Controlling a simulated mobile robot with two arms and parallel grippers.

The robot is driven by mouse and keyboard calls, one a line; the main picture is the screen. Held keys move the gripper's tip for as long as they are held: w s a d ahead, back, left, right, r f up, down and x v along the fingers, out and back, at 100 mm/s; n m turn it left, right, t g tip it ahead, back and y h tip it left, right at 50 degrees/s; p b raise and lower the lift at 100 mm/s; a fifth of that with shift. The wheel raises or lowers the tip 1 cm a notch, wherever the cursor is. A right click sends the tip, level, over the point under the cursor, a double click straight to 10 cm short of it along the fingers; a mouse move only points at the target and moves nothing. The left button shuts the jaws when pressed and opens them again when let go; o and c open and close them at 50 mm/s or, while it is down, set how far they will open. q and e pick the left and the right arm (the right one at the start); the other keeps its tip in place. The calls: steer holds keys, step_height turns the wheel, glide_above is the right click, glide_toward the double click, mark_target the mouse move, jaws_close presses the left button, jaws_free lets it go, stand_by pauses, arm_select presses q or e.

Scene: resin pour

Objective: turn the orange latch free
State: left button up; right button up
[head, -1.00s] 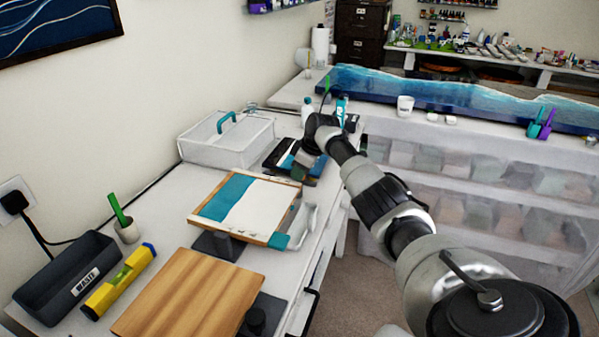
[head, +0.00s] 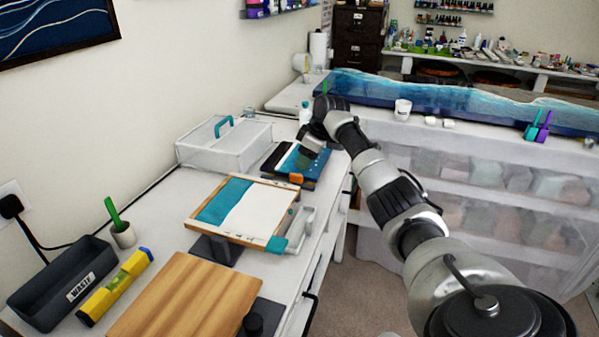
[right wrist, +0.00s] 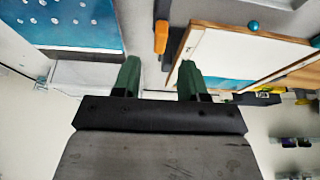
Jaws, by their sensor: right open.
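The orange latch (head: 296,178) sits at the near edge of a dark frame with a blue panel (head: 312,166), on the white bench. In the right wrist view, the orange latch (right wrist: 161,36) shows beyond the fingers, roughly in line with the gap between them. My right gripper (head: 312,147) is over the blue panel, behind the latch in the head view. In the right wrist view, my right gripper (right wrist: 158,70) is open, with two green fingers apart and nothing between them. I cannot tell its height above the panel. My left gripper is not in view.
A teal-and-white board (head: 248,208) with a wooden frame lies nearer on the bench. A white bin (head: 225,150) with a teal handle stands left of the panel. A wooden board (head: 185,300), a yellow level (head: 115,287) and a waste tray (head: 60,285) are in front.

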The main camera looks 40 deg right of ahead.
steer(key=shift+v, duration=2.1)
